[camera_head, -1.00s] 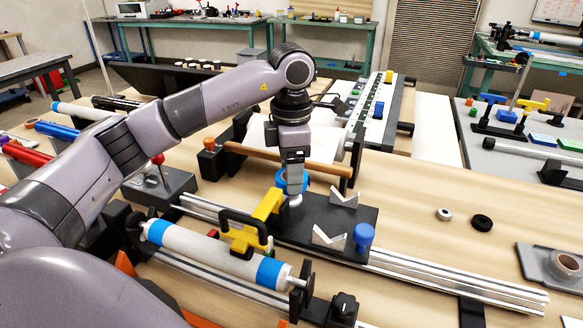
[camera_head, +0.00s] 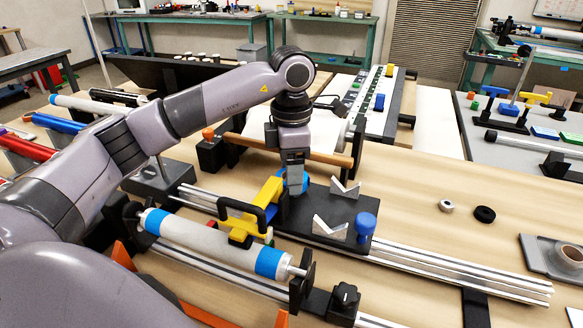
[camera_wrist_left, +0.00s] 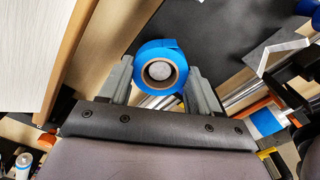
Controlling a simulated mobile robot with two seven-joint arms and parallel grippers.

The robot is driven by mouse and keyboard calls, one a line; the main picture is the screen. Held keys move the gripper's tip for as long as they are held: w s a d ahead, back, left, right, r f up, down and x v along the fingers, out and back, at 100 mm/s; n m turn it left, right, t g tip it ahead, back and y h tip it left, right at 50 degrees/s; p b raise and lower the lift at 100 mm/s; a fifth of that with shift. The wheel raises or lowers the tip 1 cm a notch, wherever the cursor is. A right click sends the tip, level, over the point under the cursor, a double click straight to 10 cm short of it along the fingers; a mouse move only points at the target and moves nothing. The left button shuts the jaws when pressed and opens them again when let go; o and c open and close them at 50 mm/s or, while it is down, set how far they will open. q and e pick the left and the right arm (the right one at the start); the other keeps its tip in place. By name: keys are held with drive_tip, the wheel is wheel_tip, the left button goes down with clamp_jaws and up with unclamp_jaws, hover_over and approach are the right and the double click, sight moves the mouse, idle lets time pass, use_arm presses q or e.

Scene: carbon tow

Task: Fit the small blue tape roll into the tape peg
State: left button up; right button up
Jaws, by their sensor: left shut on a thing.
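The small blue tape roll (camera_head: 300,184) is between the fingers of my left gripper (camera_head: 293,176), low over the black plate (camera_head: 322,204). In the left wrist view, the fingers stand on both sides of the roll (camera_wrist_left: 160,46), shut on it. A pale round end, which looks like the tape peg (camera_wrist_left: 159,70), shows inside the roll's brown core with a dark gap around it. How far down the roll sits around it is hidden. My right gripper is not in view.
A yellow clamp (camera_head: 268,195) stands just left of the roll. Two metal V-blocks (camera_head: 345,188) and a blue knob (camera_head: 365,226) are on the plate. A wooden roller (camera_head: 285,147) lies behind.

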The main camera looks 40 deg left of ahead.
use_arm(q)
drive_tip(key=shift+f, duration=0.25)
drive_tip(key=o, duration=1.1)
wheel_tip(320, 180, up, 7)
drive_tip(key=shift+r, duration=0.1)
